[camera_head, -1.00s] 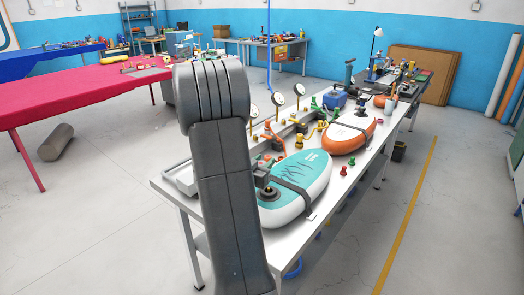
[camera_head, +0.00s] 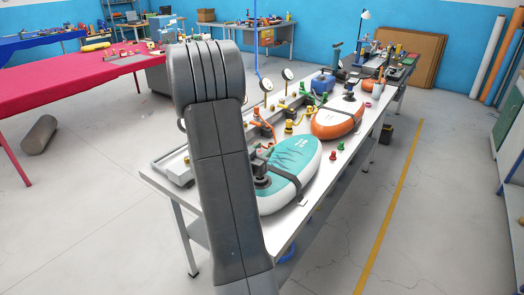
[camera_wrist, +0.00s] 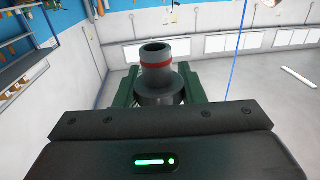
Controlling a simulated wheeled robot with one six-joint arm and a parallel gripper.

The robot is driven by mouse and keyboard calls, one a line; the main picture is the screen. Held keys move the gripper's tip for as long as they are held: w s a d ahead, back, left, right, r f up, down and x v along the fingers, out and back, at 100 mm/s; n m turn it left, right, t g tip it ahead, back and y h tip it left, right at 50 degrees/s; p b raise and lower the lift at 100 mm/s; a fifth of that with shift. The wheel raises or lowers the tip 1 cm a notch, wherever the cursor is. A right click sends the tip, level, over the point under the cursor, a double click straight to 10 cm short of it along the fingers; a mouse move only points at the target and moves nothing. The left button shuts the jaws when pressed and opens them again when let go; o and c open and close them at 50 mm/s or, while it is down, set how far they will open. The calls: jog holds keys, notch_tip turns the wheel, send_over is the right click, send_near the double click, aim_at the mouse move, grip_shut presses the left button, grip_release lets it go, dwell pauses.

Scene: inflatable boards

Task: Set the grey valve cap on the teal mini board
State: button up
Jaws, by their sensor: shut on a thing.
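The teal mini board (camera_head: 300,168) lies on the white bench in the head view, with a white rim and a dark strap across it. A dark round fitting (camera_head: 262,182) sits at its near left end, partly beside my arm. In the wrist view my gripper (camera_wrist: 158,92) is shut on the grey valve cap (camera_wrist: 158,72), a grey tube with a red band and a wider dark base between the green fingers. My gripper is not clearly visible in the head view, where my arm hides part of the bench. The teal board is not in the wrist view.
An orange board (camera_head: 338,121) lies farther along the bench (camera_head: 300,215). Gauges, an orange hose (camera_head: 255,128) and small coloured fittings stand along the bench's left side. A red-covered table (camera_head: 70,85) is at the left.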

jog(key=shift+f+b, duration=1.85)
jog(key=shift+f, duration=0.55)
jog(key=shift+f+b, duration=1.35)
jog(key=shift+b, duration=0.25)
jog(key=o, duration=1)
jog(key=shift+o, duration=0.2)
jog(key=b+v, duration=0.1)
jog(key=v, duration=1.3)
jog(key=shift+d, duration=0.1)
